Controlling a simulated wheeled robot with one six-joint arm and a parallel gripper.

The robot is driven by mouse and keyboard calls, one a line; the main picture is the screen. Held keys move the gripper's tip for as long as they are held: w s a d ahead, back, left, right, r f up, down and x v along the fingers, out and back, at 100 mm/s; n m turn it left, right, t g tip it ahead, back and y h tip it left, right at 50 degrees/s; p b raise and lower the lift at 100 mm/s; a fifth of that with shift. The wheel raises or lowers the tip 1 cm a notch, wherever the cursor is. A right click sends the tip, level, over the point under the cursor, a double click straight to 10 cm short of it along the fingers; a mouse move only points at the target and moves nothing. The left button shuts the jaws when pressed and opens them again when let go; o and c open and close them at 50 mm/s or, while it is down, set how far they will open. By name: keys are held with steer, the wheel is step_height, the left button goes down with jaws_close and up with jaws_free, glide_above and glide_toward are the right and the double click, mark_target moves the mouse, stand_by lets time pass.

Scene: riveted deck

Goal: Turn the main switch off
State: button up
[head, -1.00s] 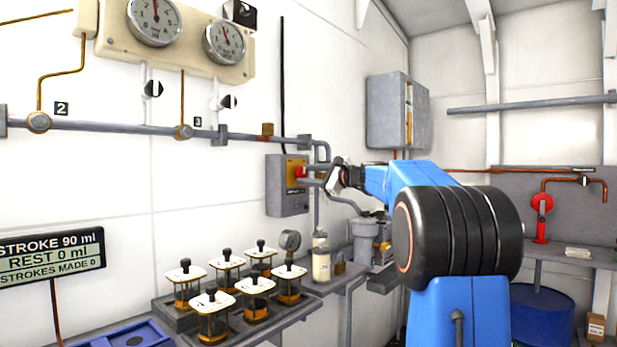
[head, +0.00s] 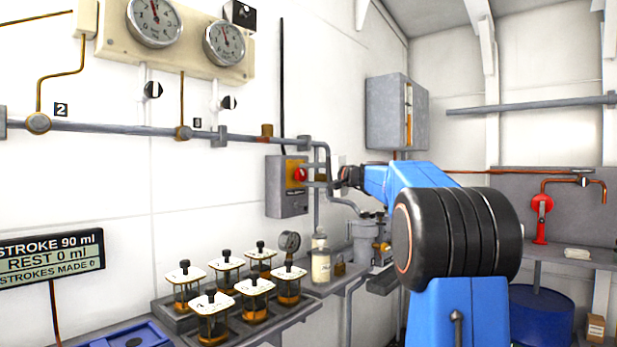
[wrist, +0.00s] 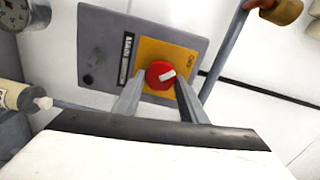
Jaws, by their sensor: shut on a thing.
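The main switch is a grey wall box (head: 287,200) with a yellow plate and a red round knob (head: 300,174). In the wrist view the red knob (wrist: 160,75) has a white pointer mark, tilted relative to the yellow plate (wrist: 167,55). A black label strip lies beside the plate, its lettering hard to read. My gripper (wrist: 158,90) has one finger on each side of the knob and is shut on it. In the head view my gripper (head: 316,176) reaches the box from the right, and its fingertips partly cover the knob's surroundings.
A grey pipe (head: 110,127) runs along the wall to the box's upper right. Below left, several small jars with cream lids (head: 213,302) stand on a shelf. A bottle (head: 320,262) and a small gauge (head: 289,242) are under the box. A grey cabinet (head: 385,112) hangs behind.

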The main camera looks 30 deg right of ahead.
steer(key=shift+f+n, duration=0.1)
steer(key=shift+n, duration=0.4)
steer(key=o, duration=1.1)
steer(key=shift+c, duration=0.2)
steer(key=v, duration=1.7)
steer(key=shift+s, duration=0.2)
